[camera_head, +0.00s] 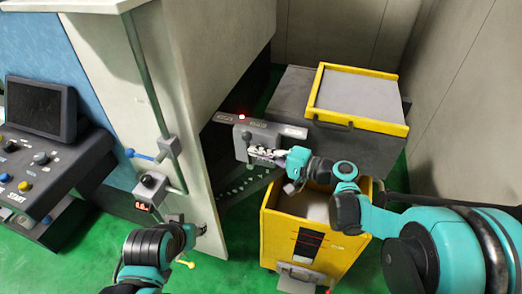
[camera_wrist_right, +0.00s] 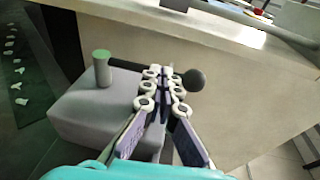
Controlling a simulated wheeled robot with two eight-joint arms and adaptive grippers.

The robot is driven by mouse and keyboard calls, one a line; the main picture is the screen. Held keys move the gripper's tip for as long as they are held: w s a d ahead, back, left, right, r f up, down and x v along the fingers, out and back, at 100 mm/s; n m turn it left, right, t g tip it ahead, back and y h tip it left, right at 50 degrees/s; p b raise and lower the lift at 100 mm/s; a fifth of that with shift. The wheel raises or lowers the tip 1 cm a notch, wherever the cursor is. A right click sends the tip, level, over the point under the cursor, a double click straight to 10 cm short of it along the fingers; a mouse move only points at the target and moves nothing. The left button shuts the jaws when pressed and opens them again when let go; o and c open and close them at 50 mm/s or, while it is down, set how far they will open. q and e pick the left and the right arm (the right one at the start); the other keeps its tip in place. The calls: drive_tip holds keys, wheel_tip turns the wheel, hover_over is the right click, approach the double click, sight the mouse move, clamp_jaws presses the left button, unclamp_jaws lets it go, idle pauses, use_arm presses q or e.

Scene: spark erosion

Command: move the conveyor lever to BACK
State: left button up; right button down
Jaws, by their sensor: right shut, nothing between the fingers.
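The conveyor lever shows in the right wrist view as a black ball knob (camera_wrist_right: 193,80) just right of my fingertips. Its rod is mostly hidden behind the fingers, and I cannot tell whether they touch it. The lever sits on a grey control box (camera_head: 242,148), also in the wrist view (camera_wrist_right: 75,122), under a label strip (camera_head: 270,127) whose words are too small to read. My right gripper (camera_head: 258,151) is shut and empty in front of the box; it also shows in the wrist view (camera_wrist_right: 162,72). My left gripper (camera_head: 203,229) is low beside the pale machine wall, its fingers unclear.
A short green-topped post (camera_wrist_right: 102,68) stands on the box. A yellow bin (camera_head: 332,262) stands below my right forearm. A yellow-rimmed lid (camera_head: 362,92) is behind. A console (camera_head: 40,160) is at left.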

sight(244, 147)
drive_tip(key=shift+w+a+r+n+g+h+p, duration=0.25)
drive_tip(key=shift+a+h+p, duration=0.35)
drive_tip(key=shift+p, duration=0.55)
drive_tip(key=shift+w+a+r+n+g+h+p, duration=0.1)
drive_tip(key=shift+a+r+g+h+p, duration=0.4)
drive_tip(key=shift+p, duration=0.65)
drive_tip(key=shift+a+f+h+p, duration=0.2)
drive_tip(key=shift+h+p, duration=0.2)
drive_tip(key=shift+h, duration=0.1)
drive_tip(key=shift+w+a+f+g+h+p, duration=0.2)
drive_tip(key=shift+a+g+h+p, duration=0.1)
drive_tip(key=shift+a+h, duration=0.15)
drive_tip(key=shift+w+a+f, duration=0.15)
drive_tip(key=shift+a, duration=0.1)
